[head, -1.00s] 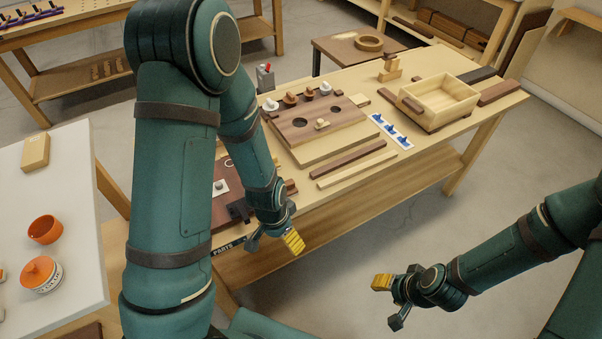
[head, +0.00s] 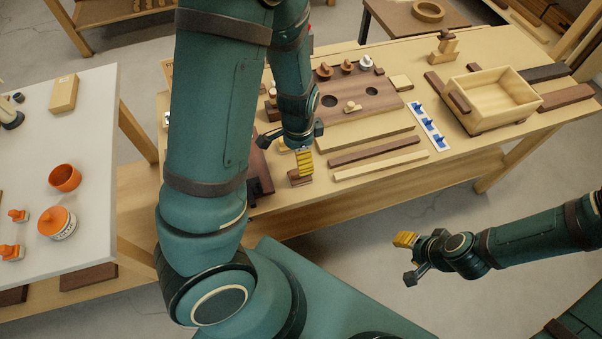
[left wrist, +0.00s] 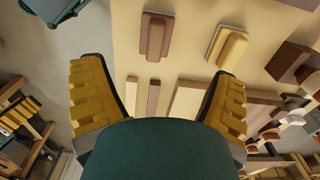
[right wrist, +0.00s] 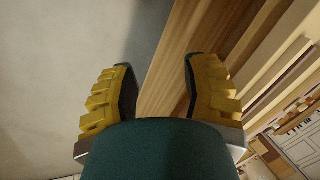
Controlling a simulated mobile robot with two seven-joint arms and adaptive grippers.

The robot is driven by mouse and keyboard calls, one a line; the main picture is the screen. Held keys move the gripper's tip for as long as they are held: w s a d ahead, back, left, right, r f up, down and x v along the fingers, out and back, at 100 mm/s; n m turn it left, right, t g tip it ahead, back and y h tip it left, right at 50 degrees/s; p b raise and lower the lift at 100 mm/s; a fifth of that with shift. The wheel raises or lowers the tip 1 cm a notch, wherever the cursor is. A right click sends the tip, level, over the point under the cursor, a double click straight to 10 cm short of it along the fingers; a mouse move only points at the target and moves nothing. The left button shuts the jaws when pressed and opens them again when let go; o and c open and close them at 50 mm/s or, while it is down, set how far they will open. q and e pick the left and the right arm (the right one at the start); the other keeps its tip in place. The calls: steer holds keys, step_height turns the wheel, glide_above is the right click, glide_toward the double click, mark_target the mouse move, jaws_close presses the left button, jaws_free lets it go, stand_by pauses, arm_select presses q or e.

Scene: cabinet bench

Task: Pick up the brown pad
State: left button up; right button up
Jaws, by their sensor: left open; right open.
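The brown pad (left wrist: 155,37), a reddish-brown block with a raised grip, lies near the bench's front edge. It also seems to show in the head view (head: 300,179), just below my left gripper's yellow finger. My left gripper (head: 306,148) is open and empty above the bench. In the left wrist view the pad lies beyond and between its two fingers (left wrist: 160,92), apart from them. A similar tan pad (left wrist: 228,46) lies to its right. My right gripper (head: 408,258) is open and empty over the floor in front of the bench.
Long brown (head: 374,151) and pale strips (head: 380,166) lie right of the pad. Behind are a board with holes (head: 378,106), a card with blue pieces (head: 428,127) and a wooden box (head: 498,97). A white table (head: 93,110) with orange pots stands left.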

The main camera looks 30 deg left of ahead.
mark_target(295, 181)
arm_select(q)
step_height(295, 181, down, 4)
steer(key=shift+w+f+b, duration=0.1)
steer(key=shift+f+b, duration=0.1)
steer(key=shift+b, duration=0.3)
steer(key=shift+s+d+f+b, duration=0.2)
steer(key=shift+f+b, duration=0.25)
steer(key=shift+f, duration=0.75)
steer(key=shift+s+d+f+b, duration=0.15)
steer(key=shift+f+b, duration=0.3)
steer(key=shift+f, duration=0.7)
steer(key=shift+a+f, duration=0.1)
steer(key=shift+f, duration=0.4)
steer(key=shift+w+r, duration=0.1)
steer(key=c, duration=1.3)
